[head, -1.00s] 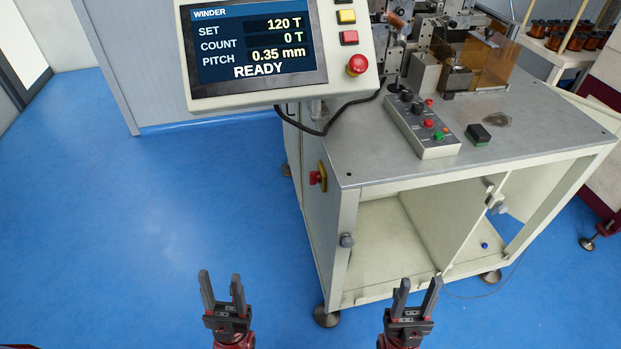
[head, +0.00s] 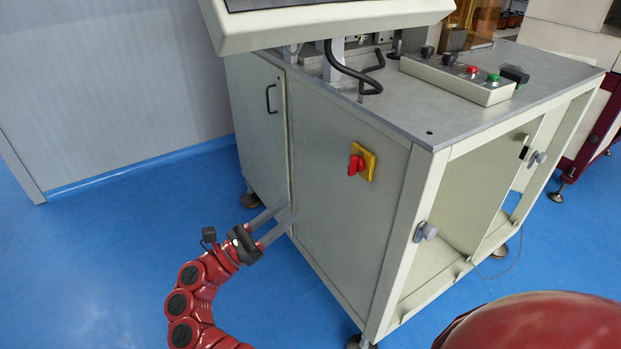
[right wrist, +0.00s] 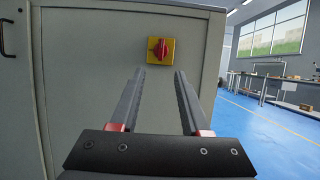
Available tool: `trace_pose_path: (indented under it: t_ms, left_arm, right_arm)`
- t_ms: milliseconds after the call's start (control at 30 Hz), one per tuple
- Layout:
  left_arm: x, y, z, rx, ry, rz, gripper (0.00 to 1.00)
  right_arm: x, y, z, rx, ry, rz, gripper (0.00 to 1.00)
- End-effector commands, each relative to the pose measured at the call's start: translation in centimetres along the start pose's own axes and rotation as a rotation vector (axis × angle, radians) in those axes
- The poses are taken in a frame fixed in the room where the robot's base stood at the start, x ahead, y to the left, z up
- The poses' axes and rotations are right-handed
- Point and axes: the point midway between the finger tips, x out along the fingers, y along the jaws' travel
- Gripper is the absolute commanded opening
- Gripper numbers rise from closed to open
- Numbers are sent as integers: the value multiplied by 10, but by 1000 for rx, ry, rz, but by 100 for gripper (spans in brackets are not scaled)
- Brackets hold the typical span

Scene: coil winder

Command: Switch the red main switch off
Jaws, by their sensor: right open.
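The red main switch (head: 355,164) is a knob on a yellow plate (head: 368,163) on the side panel of the winder cabinet (head: 335,215). In the right wrist view the red knob (right wrist: 162,49) sits straight ahead, just above and beyond the fingertips, its handle roughly upright. My right gripper (head: 284,217) is open and empty, low and to the left of the switch in the head view. In the right wrist view its two parallel fingers (right wrist: 160,74) point at the panel, apart from the knob. My left gripper is not in view.
The display housing (head: 330,25) overhangs the cabinet top, with a black cable below it. A button box (head: 458,80) stands on the top. A black door handle (head: 271,99) is left of the switch. Blue floor (head: 120,250) is clear on the left.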

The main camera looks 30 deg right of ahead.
Motion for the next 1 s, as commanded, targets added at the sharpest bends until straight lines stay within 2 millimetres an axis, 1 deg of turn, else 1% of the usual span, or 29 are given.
trace_pose_path:
  t_ms: [167,500,600,700,833,1000]
  left_arm:
    - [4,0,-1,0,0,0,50]
    - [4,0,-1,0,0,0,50]
    - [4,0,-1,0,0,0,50]
    - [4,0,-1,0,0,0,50]
    - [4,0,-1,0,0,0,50]
    - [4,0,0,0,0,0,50]
  right_arm:
    - [28,-2,2,2,-3,-4,46]
    - [110,-2,2,0,-4,-7,46]
    - [131,-2,2,-2,-5,-5,46]
    - [148,-2,2,-4,-5,-5,46]
    - [163,-2,2,-3,-4,-3,46]
    - [172,-1,2,-3,-6,-2,46]
